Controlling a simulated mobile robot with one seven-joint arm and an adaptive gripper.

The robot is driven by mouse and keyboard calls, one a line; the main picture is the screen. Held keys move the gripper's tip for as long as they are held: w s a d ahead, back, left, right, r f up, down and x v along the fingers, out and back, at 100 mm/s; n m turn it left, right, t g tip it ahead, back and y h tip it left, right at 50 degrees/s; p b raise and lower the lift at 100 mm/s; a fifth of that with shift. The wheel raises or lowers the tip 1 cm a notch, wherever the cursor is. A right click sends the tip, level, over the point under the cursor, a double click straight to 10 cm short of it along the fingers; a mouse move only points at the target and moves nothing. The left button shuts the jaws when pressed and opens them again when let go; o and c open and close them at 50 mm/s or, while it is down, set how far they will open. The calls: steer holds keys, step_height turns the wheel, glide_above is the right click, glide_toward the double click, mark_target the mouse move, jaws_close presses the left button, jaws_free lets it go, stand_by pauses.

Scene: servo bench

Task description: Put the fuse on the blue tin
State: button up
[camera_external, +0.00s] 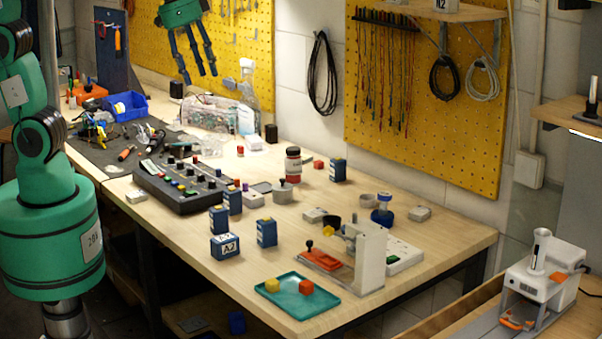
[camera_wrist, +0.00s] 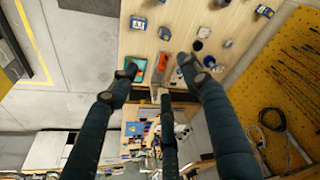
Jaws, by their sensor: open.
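My gripper (camera_external: 200,74) hangs open and empty high over the far part of the bench, well above everything on it. In the wrist view its three dark fingers (camera_wrist: 160,76) are spread with nothing between them. Several blue boxes with pale labels stand on the bench: one marked A2 (camera_external: 225,246), one right of it (camera_external: 266,233), one behind (camera_external: 232,201) and one near the back (camera_external: 338,170). A round blue thing (camera_external: 382,216) stands at the right; it may be the blue tin. I cannot tell which thing is the fuse.
A teal tray (camera_external: 270,301) with a yellow and an orange block lies at the front edge. Beside it are a red-orange piece (camera_external: 321,259) and a pale upright stand (camera_external: 371,262). A black control panel (camera_external: 183,184) lies left. Bare wood is free mid-bench.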

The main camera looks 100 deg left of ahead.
steer(key=s+d+f+m+t, duration=0.1)
steer(key=s, duration=0.7)
steer(key=s+d+f+m+t, duration=0.1)
steer(key=s, duration=0.8)
steer(key=shift+d+f, duration=0.35)
steer(key=shift+f, duration=0.05)
step_height(320, 180, down, 4)
steer(key=b, duration=0.4)
steer(key=shift+f, duration=0.15)
stand_by(0.4)
